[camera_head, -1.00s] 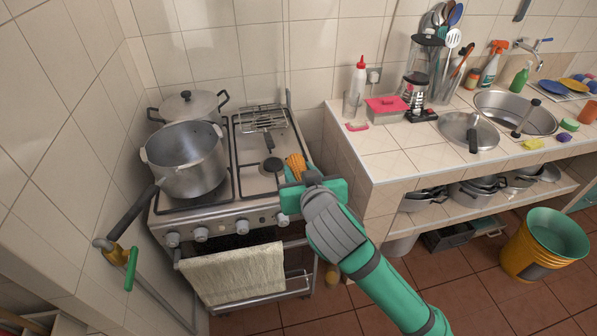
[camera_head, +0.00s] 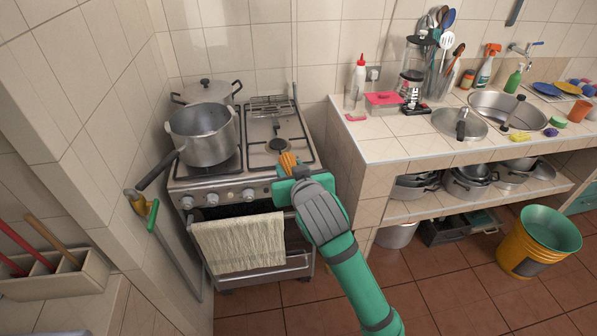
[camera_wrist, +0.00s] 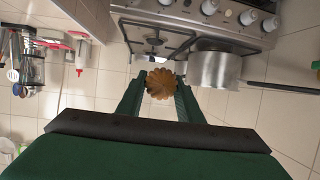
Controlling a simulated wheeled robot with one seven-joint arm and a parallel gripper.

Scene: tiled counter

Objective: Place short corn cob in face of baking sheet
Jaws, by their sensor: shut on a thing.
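My gripper (camera_head: 289,172) is shut on an orange, ribbed piece, which I take to be the short corn cob (camera_head: 288,160). It is held up near the right front corner of the stove. In the wrist view the cob (camera_wrist: 161,84) shows end-on, as a scalloped orange-brown round between the two green fingers. Part of it is hidden by the gripper in the head view. I cannot make out a baking sheet in either view.
A stove (camera_head: 255,180) carries a large open pot (camera_head: 203,146) and a lidded pot (camera_head: 207,91) on its left side. A towel (camera_head: 240,243) hangs in front. The tiled counter (camera_head: 385,146) on the right holds a pink-lidded box (camera_head: 383,100) and a round lid (camera_head: 440,122).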

